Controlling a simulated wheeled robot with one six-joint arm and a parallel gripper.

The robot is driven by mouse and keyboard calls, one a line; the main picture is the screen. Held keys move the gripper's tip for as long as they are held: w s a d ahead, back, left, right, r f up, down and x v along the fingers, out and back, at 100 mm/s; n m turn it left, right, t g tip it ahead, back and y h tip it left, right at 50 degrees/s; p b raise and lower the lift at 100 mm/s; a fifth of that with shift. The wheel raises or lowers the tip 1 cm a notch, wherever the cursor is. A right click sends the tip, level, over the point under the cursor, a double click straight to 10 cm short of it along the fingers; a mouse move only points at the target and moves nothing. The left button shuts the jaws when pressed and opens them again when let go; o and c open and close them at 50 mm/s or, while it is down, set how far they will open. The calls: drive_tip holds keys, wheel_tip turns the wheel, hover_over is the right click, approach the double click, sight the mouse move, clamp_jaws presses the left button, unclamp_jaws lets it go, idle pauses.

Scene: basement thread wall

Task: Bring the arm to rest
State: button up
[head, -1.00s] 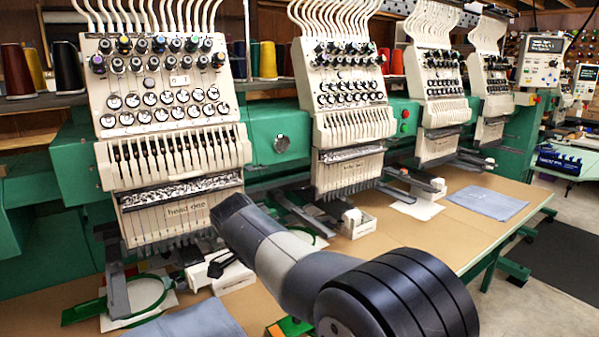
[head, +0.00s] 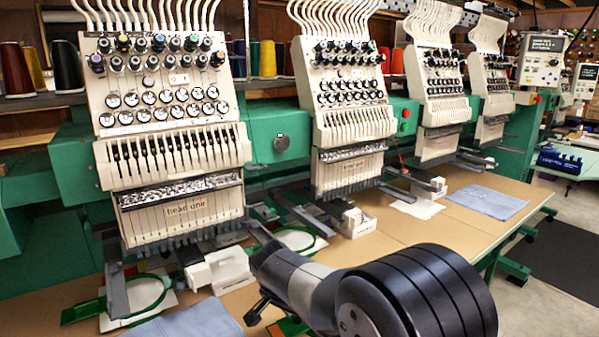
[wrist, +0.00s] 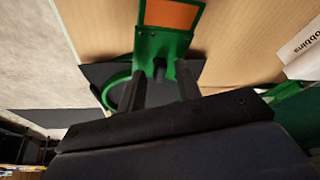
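My gripper (head: 258,310) is low over the front of the table in the head view, at the end of my arm, with one dark finger showing. In the wrist view my gripper (wrist: 161,76) has its two black fingers spread apart. A green hoop bracket with an orange patch (wrist: 172,15) lies beyond and between the fingertips, its ring partly hidden behind the left finger. I see nothing clearly clamped; contact with the bracket cannot be told.
A white box marked "bobbins" (wrist: 304,47) is at the right of the wrist view. Embroidery heads (head: 175,130) stand behind the tan table (head: 420,240). A green hoop (head: 145,292) and blue cloth (head: 190,322) lie at left. The table's right part is largely clear around another cloth (head: 487,202).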

drive_tip(key=n+p, duration=0.1)
drive_tip(key=n+y+p, duration=0.1)
drive_tip(key=n, duration=0.2)
drive_tip(key=shift+s+d+r+n+t+y+p, duration=0.1)
drive_tip(key=shift+d+r+n+t+y+p, duration=0.05)
drive_tip(key=shift+d+n+t+y+p, duration=0.2)
drive_tip(key=shift+n+y+p, duration=0.75)
drive_tip(key=shift+n+p, duration=0.25)
drive_tip(key=shift+n, duration=1.05)
drive_tip(key=shift+d+n+g+y+b, duration=0.15)
drive_tip(key=shift+n+g+y, duration=0.25)
drive_tip(key=shift+n, duration=0.8)
drive_tip(key=shift+d+n+g+y+b, duration=0.15)
drive_tip(key=shift+n+y, duration=0.35)
drive_tip(key=shift+n, duration=0.7)
drive_tip(key=shift+w+n+g+y, duration=0.15)
drive_tip(key=shift+n+g+y, duration=0.15)
drive_tip(key=shift+n, duration=0.85)
drive_tip(key=shift+w+n+g+y, duration=0.1)
drive_tip(key=shift+n+g+y, duration=0.15)
drive_tip(key=shift+n, duration=0.9)
